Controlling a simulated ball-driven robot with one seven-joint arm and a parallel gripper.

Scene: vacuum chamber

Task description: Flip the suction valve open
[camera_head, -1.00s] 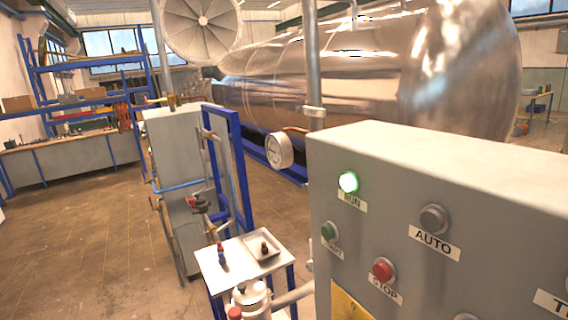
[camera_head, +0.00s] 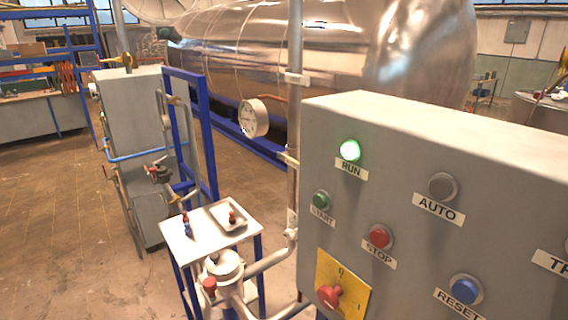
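My gripper is not in view. No part is labelled as the suction valve, and I cannot tell for certain which fitting it is. A vertical grey pipe (camera_head: 294,120) stands left of the control cabinet, with a small yellowish lever-like piece (camera_head: 288,158) on it, partly hidden by the cabinet. A round white gauge (camera_head: 254,118) is beside the vertical pipe. A metal pump-like body (camera_head: 222,268) with a red cap (camera_head: 210,286) stands low by the small table.
The grey control cabinet (camera_head: 440,140) fills the right, with a lit green RUN lamp (camera_head: 349,150), buttons and a red rotary switch (camera_head: 329,296). A blue frame (camera_head: 207,140) and small white-topped table (camera_head: 197,248) stand left of it. Open floor (camera_head: 60,220) lies further left.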

